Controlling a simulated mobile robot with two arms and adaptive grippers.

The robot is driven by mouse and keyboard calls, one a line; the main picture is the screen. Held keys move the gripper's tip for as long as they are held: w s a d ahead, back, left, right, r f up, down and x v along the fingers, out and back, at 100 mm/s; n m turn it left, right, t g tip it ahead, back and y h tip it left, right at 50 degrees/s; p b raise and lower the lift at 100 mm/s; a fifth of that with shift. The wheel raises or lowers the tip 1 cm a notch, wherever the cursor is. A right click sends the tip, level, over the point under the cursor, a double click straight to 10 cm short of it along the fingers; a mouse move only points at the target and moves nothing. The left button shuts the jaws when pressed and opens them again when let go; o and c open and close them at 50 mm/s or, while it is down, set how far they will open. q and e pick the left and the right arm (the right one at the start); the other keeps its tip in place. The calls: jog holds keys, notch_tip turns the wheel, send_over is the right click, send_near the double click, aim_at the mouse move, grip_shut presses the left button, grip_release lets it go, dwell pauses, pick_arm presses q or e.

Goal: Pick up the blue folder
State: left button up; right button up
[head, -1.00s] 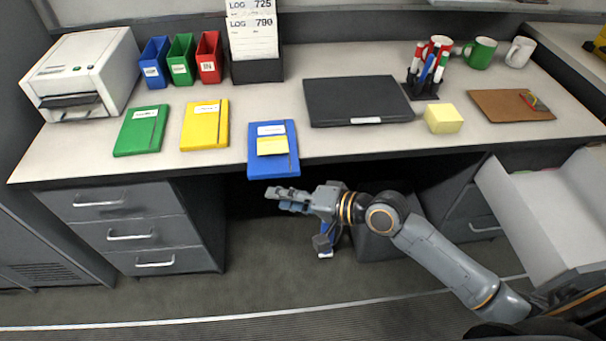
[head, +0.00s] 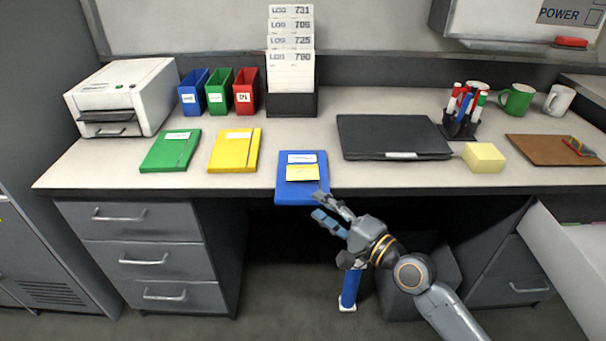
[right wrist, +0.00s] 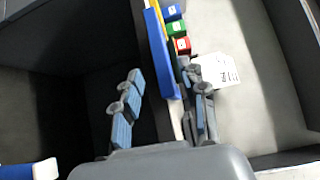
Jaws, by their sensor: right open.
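The blue folder (head: 302,190) lies flat on the desk with a white label and a yellow note on it. Its near end sticks out past the desk's front edge. My right gripper (head: 330,208) is open and empty, just in front of and to the right of the folder's near edge. In the right wrist view the folder (right wrist: 163,52) shows edge-on ahead, between the lines of the spread fingers of the gripper (right wrist: 162,105). I see no clear contact between fingers and folder. My left gripper is not in view.
A yellow folder (head: 235,150) and a green folder (head: 171,151) lie to the left. A closed black laptop (head: 392,135) and a yellow block (head: 484,157) lie to the right. The desk's front edge (head: 400,193) is beside my gripper. An open white drawer (head: 575,250) is at lower right.

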aim_at(314, 202)
jog(key=x, duration=0.5)
jog(key=shift+w+a+r, duration=0.15)
jog(key=shift+a, duration=0.25)
grip_shut()
